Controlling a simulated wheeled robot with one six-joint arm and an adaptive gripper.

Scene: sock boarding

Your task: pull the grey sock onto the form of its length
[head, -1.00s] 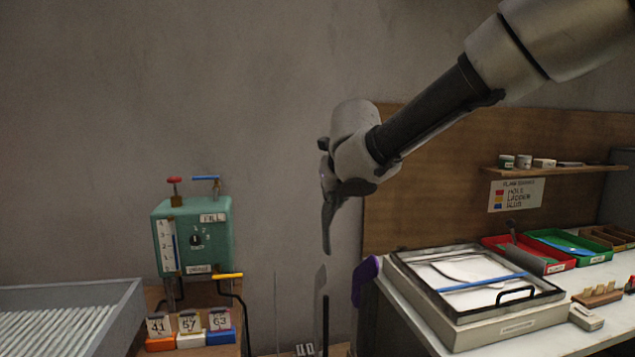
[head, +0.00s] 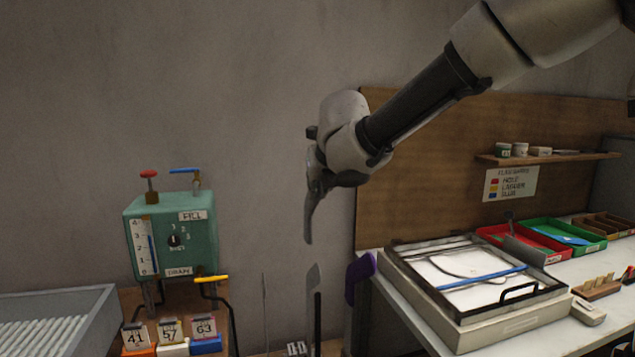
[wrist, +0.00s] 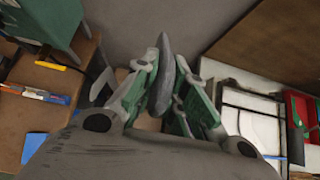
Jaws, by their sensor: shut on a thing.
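My gripper (head: 316,184) is shut on the grey sock (head: 309,221), which hangs down from it as a narrow strip. In the wrist view the sock (wrist: 166,70) is pinched between the fingers and points away from the camera. The forms' full lengths are hidden.
A green box with taps (head: 170,237) stands at left, with numbered tags on coloured blocks (head: 170,342) below. A grey tray (head: 60,293) is far left. At right, a white bench (head: 415,325) carries a framed light box (head: 470,290). A purple object (head: 359,270) hangs at its edge.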

